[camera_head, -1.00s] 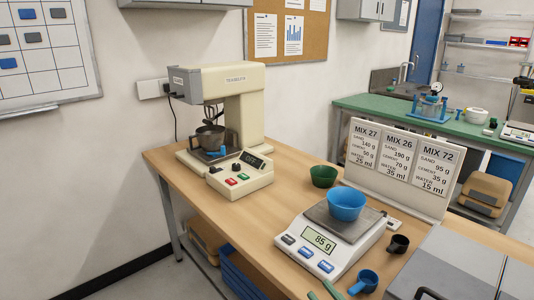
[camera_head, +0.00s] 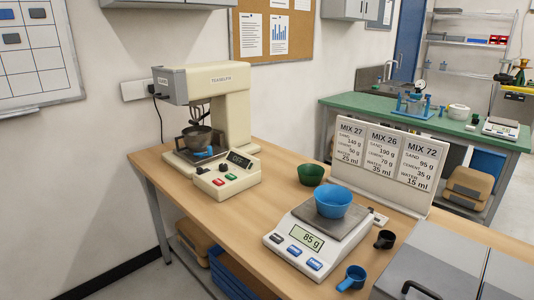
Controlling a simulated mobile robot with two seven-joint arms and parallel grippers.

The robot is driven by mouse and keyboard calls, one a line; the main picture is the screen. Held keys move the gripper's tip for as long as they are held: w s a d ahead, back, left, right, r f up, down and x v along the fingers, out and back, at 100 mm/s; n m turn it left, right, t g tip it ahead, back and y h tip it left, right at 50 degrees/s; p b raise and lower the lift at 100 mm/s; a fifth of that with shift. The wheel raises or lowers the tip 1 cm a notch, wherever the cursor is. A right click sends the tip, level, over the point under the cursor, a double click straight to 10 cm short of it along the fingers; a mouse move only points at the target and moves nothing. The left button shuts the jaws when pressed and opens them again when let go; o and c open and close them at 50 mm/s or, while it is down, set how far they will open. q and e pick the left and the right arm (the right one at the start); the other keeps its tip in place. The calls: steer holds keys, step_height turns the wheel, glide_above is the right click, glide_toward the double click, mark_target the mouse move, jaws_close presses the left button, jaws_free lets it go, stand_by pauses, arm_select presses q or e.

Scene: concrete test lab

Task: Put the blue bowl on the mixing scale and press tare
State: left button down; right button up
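The blue bowl (camera_head: 333,201) stands upright on the pan of the mixing scale (camera_head: 305,250) on the wooden table. The scale's display (camera_head: 306,237) reads 85 g. Below the display is a row of buttons, one dark (camera_head: 276,239) and two blue (camera_head: 295,251); their labels are too small to read. Neither of my grippers is in view.
A green bowl (camera_head: 311,174) stands behind the scale. A blue scoop (camera_head: 352,278) and a black cup (camera_head: 384,239) stand to its right. A mixer (camera_head: 230,110) is at the back left. A mix card stand (camera_head: 385,165) is behind. A grey lidded box (camera_head: 440,260) fills the front right.

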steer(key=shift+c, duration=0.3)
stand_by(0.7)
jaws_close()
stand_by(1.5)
